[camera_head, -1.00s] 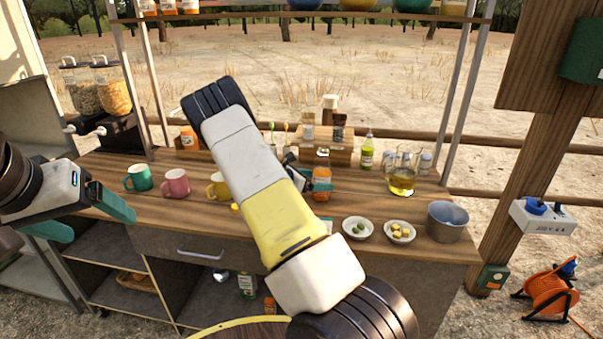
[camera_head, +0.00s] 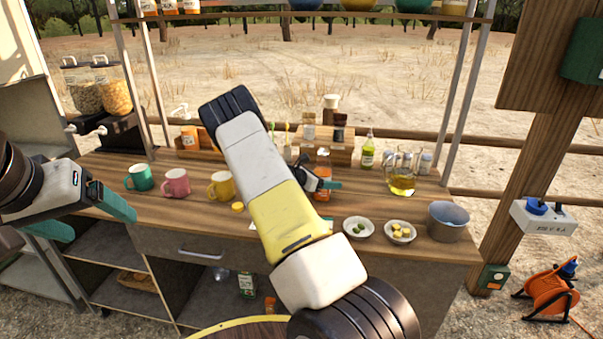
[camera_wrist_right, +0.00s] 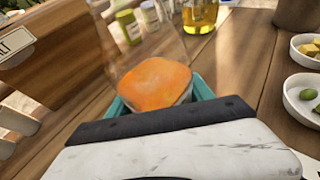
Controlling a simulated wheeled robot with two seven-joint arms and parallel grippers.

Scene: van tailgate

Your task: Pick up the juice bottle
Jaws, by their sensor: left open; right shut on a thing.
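The juice bottle (camera_head: 323,167), clear with orange juice in it, is at the middle of the wooden counter in the head view. My right gripper (camera_head: 325,185) is shut around it; my own forearm covers the area just left of it. In the right wrist view the orange juice (camera_wrist_right: 157,84) sits between the teal fingers, with clear bottle wall above it. Whether the bottle's base touches the counter I cannot tell. My left gripper (camera_head: 88,217) is open and empty in front of the counter's left end, its teal fingers spread apart.
A green bottle (camera_head: 368,152) and a glass jug of yellow liquid (camera_head: 402,180) stand right of the bottle. Two white bowls (camera_head: 358,229) and a metal pot (camera_head: 447,222) are at front right. Mugs (camera_head: 175,182) stand at left. A wooden spice box (camera_head: 338,157) is behind.

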